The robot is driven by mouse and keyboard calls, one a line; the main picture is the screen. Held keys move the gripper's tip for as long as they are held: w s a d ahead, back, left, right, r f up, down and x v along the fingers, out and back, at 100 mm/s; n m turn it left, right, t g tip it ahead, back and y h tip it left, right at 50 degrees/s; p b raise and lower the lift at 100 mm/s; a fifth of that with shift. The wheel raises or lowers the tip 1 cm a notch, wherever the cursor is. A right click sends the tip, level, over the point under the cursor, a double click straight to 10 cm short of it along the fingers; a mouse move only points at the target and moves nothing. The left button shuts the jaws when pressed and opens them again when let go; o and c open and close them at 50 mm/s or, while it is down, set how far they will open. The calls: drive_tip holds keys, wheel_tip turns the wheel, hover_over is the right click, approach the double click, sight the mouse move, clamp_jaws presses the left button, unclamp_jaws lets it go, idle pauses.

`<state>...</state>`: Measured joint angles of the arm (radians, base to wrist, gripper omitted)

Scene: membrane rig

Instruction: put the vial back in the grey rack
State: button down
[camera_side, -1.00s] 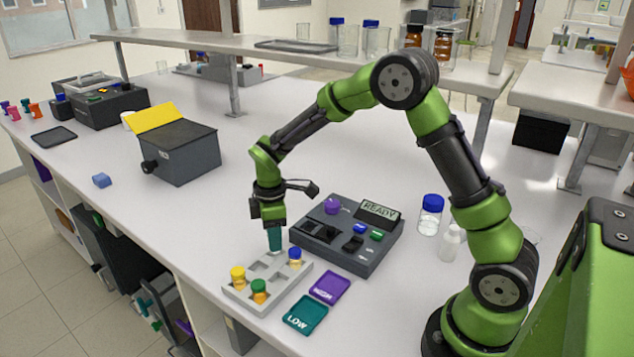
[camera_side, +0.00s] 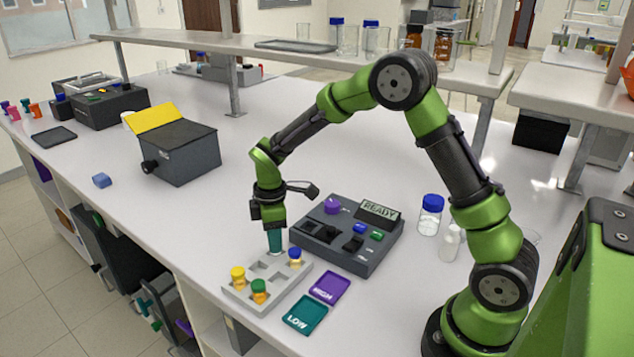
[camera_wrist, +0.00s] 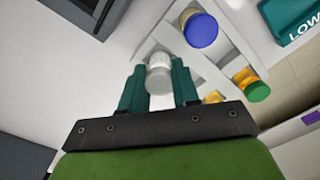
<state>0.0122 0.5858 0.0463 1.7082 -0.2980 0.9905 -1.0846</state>
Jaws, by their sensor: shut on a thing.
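My gripper (camera_side: 275,248) is shut on a vial (camera_wrist: 159,76). In the wrist view the vial's pale grey-white top shows between the two teal fingers. In the side view the fingers hide most of the vial. The gripper points down over the far corner of the grey rack (camera_side: 289,289), which also shows in the wrist view (camera_wrist: 207,70). I cannot tell whether the vial's lower end is inside a compartment. The rack holds a blue-capped vial (camera_side: 295,257), a yellow-capped vial (camera_side: 238,277) and a green-capped vial (camera_side: 259,291).
A dark device with a READY display (camera_side: 379,211) stands right behind the rack. A purple HIGH mat (camera_side: 329,288) and a teal LOW mat (camera_side: 305,315) lie in front. A dark box with a yellow lid (camera_side: 180,152) is at the left.

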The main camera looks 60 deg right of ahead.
drive_tip(key=shift+f, duration=0.8)
idle(0.4)
drive_tip(key=c, duration=0.8)
unclamp_jaws()
drive_tip(key=shift+o, duration=0.8)
drive_tip(key=shift+r, duration=0.15)
drive_tip(key=shift+r, duration=2.9)
